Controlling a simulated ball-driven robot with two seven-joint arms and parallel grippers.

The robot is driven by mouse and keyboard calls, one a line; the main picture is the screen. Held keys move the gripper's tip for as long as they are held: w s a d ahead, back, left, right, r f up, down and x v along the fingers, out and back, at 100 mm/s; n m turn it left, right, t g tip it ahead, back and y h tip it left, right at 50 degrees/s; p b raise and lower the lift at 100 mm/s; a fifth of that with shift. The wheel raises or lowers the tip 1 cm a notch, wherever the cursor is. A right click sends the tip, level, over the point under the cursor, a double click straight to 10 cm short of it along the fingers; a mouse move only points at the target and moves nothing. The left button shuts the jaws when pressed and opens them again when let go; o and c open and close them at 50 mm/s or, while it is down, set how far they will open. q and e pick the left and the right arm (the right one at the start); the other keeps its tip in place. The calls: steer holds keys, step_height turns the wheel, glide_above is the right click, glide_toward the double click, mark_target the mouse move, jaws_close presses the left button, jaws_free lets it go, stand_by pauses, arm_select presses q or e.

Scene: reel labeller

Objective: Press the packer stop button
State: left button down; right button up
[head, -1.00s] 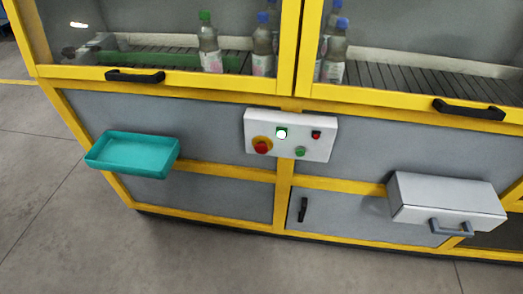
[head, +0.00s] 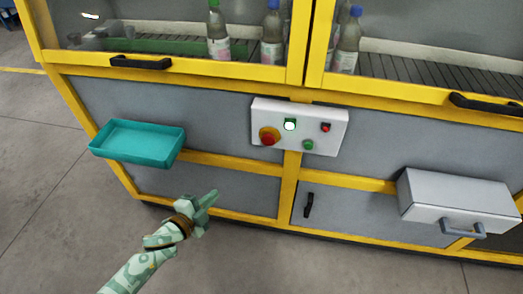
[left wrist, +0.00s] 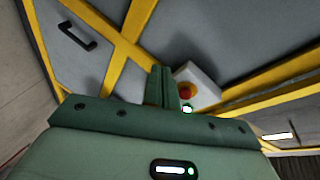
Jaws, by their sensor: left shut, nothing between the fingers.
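The white control box (head: 333,145) is on the machine's front, below the windows. It carries a red mushroom button on a yellow base (head: 268,138), a lit white button in a green surround (head: 290,124), a green button (head: 308,145) and a small red button (head: 326,127). I cannot read any label that says which is the packer stop. My left gripper (head: 214,194) is shut and empty, below and left of the box, apart from it. In the left wrist view, its closed fingers (left wrist: 161,88) partly cover the box (left wrist: 205,88); the mushroom button (left wrist: 185,93) shows beside them. My right gripper is out of view.
A teal tray (head: 138,156) juts out at the left, and a grey box with a handle (head: 455,190) juts out at the right. Bottles (head: 272,45) stand on the conveyor behind the windows. The floor before the machine is clear.

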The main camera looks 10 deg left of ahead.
arm_select(q)
steer(key=d+r+m+h, duration=0.6)
steer(key=r+m, duration=0.2)
steer(key=r, duration=0.2)
steer(key=shift+s+d+r+m, duration=0.15)
steer(key=shift+d+r+m, duration=0.25)
steer(key=b, duration=0.2)
glide_toward(273, 143)
steer(key=d+x, duration=0.1)
steer(key=x, duration=0.4)
steer(key=shift+w+a, duration=0.3)
